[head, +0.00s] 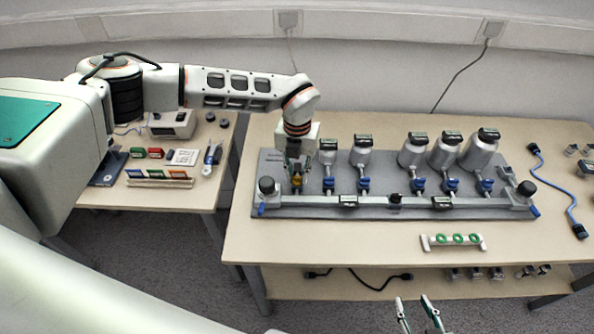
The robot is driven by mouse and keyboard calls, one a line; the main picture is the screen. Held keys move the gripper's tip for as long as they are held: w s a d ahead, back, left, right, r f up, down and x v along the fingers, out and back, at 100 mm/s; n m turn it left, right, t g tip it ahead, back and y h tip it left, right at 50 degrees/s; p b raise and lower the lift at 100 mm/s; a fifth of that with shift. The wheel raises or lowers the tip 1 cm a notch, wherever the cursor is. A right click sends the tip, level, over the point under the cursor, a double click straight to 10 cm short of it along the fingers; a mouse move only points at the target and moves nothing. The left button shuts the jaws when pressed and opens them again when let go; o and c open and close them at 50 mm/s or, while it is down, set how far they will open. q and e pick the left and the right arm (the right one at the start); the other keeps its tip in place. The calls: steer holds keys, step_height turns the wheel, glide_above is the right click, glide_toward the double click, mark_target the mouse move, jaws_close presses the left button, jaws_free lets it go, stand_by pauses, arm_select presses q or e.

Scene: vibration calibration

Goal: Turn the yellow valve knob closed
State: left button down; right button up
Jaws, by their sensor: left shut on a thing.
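The yellow valve knob (297,181) sits at the left end of the valve row on the grey manifold board (420,209). My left gripper (297,173) points down over it and is shut on it; the fingers hide much of the knob, so its angle cannot be read. The blue valve knobs, such as the nearest one (328,183), stand in a row to the right. My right gripper (420,314) shows at the bottom edge, away from the board, with its two fingers apart and nothing between them.
Several silver canisters (362,152) stand behind the valves. A rack with green rings (453,241) lies in front of the board. A blue cable (560,180) lies at the right. A side table (205,190) at the left holds tools. The table's front left is clear.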

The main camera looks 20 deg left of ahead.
mark_target(297, 177)
arm_select(q)
steer(key=shift+n, duration=1.1)
steer(key=c, duration=1.8)
jaws_free()
step_height(297, 177, up, 12)
steer(key=shift+r, duration=0.1)
